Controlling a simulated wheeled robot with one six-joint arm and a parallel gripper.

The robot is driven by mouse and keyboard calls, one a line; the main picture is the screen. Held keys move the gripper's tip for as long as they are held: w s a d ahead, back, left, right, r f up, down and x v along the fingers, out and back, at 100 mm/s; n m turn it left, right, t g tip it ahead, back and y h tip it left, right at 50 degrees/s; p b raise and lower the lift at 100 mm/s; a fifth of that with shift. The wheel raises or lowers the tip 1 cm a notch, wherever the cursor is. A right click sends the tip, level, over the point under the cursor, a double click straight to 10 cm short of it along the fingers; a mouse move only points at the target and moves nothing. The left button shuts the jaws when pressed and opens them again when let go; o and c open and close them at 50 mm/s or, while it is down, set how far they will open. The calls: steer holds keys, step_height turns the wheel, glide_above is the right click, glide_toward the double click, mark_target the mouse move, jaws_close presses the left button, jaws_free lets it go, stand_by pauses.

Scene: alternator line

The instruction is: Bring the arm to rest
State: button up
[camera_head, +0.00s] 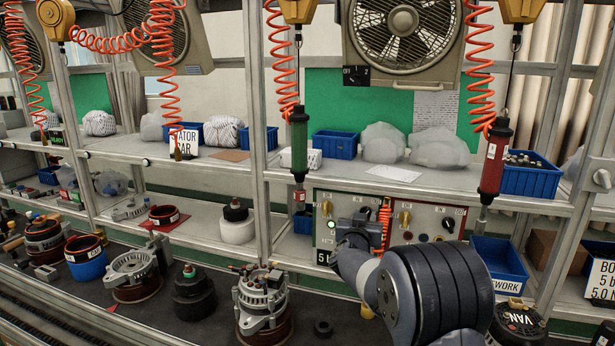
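My dark grey arm reaches up from the lower right, in front of the control panel (420,215). Its wrist end, with my gripper (354,234), points away toward the panel and overlaps its left part. The fingertips are too small and too hidden by the wrist to tell whether they are open, shut or holding something.
An alternator (262,303) stands on the dark bench left of my arm, with a black cylindrical part (193,297) beside it. A green screwdriver (299,145) and a red screwdriver (495,160) hang from coiled hoses. A blue bin (500,262) stands right of my arm.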

steer(key=n+p, duration=0.2)
steer(key=n, duration=0.2)
steer(key=shift+n, duration=0.4)
